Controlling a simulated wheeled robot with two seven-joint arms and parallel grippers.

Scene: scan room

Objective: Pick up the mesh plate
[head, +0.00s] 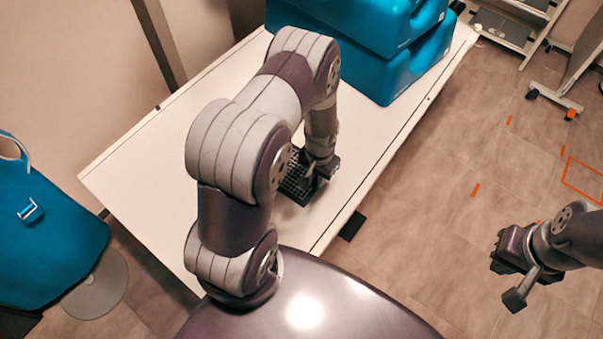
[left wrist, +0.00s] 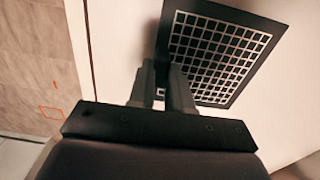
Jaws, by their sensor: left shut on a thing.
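The mesh plate (head: 297,187) is a flat black plate with a square grid. It is at the white table's near right part in the head view, partly hidden by my left arm. My left gripper (head: 320,172) is at the plate's right side. In the left wrist view the mesh plate (left wrist: 218,58) shows its pale grid inside a black border, and my left gripper (left wrist: 163,78) is shut on its near left edge. Whether the plate touches the table is unclear. My right gripper (head: 513,262) is over the floor at the right, away from the plate; its jaw gap is unclear.
The white table (head: 150,170) is mostly bare left of my arm. Stacked blue cases or cushions (head: 400,65) stand at its far end. A blue chair-like object (head: 45,235) is at left. A wheeled stand (head: 560,95) is at the upper right. Open floor lies right of the table.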

